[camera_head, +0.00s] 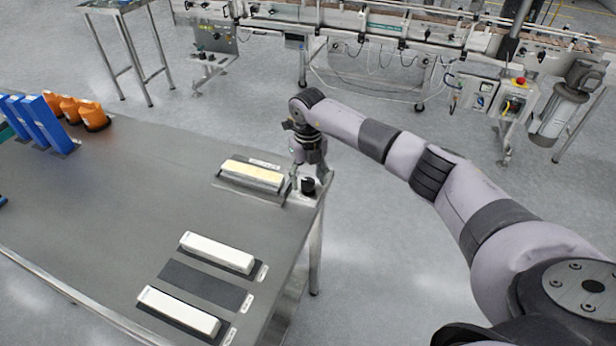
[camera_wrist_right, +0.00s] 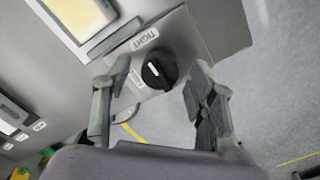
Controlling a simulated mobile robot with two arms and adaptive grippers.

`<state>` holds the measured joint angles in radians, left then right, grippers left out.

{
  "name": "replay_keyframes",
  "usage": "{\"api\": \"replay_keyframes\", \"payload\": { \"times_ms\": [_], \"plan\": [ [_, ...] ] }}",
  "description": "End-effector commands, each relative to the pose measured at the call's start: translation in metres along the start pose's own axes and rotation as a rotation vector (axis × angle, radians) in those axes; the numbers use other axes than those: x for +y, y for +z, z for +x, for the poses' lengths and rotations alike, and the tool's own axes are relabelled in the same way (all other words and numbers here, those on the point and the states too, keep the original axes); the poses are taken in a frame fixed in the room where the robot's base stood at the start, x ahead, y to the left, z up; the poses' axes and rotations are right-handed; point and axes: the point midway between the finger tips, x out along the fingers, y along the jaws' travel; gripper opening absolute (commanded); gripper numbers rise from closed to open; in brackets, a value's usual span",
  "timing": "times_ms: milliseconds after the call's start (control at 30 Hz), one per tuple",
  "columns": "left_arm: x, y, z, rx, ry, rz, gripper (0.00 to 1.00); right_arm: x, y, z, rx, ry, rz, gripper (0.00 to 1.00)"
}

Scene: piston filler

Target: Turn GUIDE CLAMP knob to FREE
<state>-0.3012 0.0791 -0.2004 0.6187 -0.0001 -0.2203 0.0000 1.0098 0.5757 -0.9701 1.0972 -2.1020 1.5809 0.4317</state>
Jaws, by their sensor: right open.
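The GUIDE CLAMP knob (camera_wrist_right: 159,70) is round and black with a short white mark, on a grey plate at the table corner. A label reading TIGHT (camera_wrist_right: 146,39) lies above it in the wrist view. A second label (camera_wrist_right: 119,76), partly behind a finger, is too small to read surely. In the head view the knob (camera_head: 308,187) shows just below my right gripper (camera_head: 303,177). The right gripper is open, its fingers (camera_wrist_right: 158,78) on either side of the knob in the wrist view, with visible gaps. I cannot tell their height over it. My left gripper is out of view.
The grey table (camera_head: 120,190) holds a block with a yellowish top (camera_head: 252,175) beside the knob, white blocks (camera_head: 217,252), blue boxes (camera_head: 45,124) and orange containers (camera_head: 92,115). Open floor lies right of the table. A conveyor machine (camera_head: 400,40) stands behind.

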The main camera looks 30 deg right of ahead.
Motion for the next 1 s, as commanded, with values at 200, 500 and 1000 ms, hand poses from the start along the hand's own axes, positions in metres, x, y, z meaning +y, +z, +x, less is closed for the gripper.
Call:
{"api": "replay_keyframes", "payload": {
  "times_ms": [200, 500, 1000],
  "plan": [
    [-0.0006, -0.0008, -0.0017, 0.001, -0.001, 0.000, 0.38, -0.0003, -0.0002, 0.0095, 0.000, 0.000, 0.000, 0.52],
    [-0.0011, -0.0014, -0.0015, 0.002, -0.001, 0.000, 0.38, -0.0002, -0.0001, 0.0093, -0.001, 0.000, 0.000, 0.46],
    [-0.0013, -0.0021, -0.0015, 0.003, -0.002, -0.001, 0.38, -0.0002, 0.0000, 0.0089, -0.001, 0.000, 0.000, 0.12]
  ]
}}
